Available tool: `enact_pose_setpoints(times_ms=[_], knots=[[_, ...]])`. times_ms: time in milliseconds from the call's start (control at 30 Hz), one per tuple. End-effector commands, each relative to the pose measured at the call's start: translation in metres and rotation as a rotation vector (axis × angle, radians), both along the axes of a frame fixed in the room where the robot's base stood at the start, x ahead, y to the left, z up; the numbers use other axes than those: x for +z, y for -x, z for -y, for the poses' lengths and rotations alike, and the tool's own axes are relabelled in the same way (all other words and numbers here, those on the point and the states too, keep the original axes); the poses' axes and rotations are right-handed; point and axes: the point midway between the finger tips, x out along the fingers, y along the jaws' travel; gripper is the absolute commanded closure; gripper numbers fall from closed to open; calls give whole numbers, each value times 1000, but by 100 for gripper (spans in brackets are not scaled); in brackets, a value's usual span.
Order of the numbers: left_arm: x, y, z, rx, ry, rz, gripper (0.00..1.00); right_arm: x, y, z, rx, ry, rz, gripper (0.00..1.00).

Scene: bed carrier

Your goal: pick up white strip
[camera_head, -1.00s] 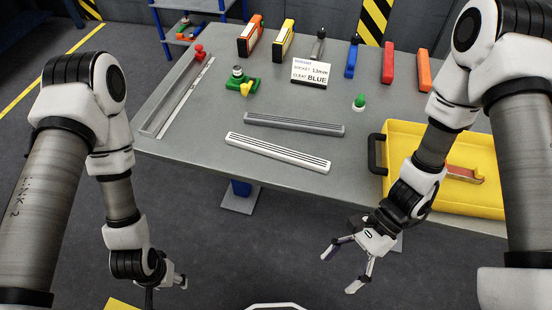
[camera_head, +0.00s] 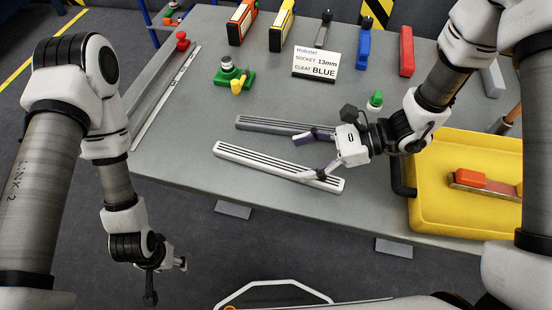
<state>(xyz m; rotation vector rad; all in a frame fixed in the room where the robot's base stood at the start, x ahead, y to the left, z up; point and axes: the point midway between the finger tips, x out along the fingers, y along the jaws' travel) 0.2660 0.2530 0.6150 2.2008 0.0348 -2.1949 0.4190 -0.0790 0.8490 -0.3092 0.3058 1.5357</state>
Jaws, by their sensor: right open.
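The white strip (camera_head: 262,166) lies on the grey table near its front edge, slanting down to the right, with dark slots along its top. A grey strip (camera_head: 268,125) lies just behind it. My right gripper (camera_head: 306,157) is open above the right ends of the two strips. One finger is over the grey strip's right part and the other over the white strip's right part. I cannot tell whether the fingers touch either strip. My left gripper (camera_head: 172,264) hangs at the lower left, off the table's front, and its jaw state is unclear.
A yellow tray (camera_head: 425,215) with a dark handle stands to the right, holding a red-topped piece (camera_head: 480,181). A sign (camera_head: 316,63), a green block (camera_head: 233,76) and a long ruler-like strip (camera_head: 165,98) are farther back.

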Motion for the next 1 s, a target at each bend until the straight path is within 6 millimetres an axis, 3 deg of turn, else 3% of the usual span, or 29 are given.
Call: enact_pose_setpoints(times_ms=[300,533,567,733,1000], knots=[[5,0,0,0,0,1,45,-21,4,-43,3,2,-2,23],[5,0,0,0,0,1,45,-22,3,-46,1,0,-1,23],[5,0,0,0,0,1,45,-22,3,-46,1,0,-1,26],[5,0,0,0,0,1,45,-22,3,-46,1,1,-1,86],[5,0,0,0,0,1,45,-22,3,-46,1,1,-1,90]])
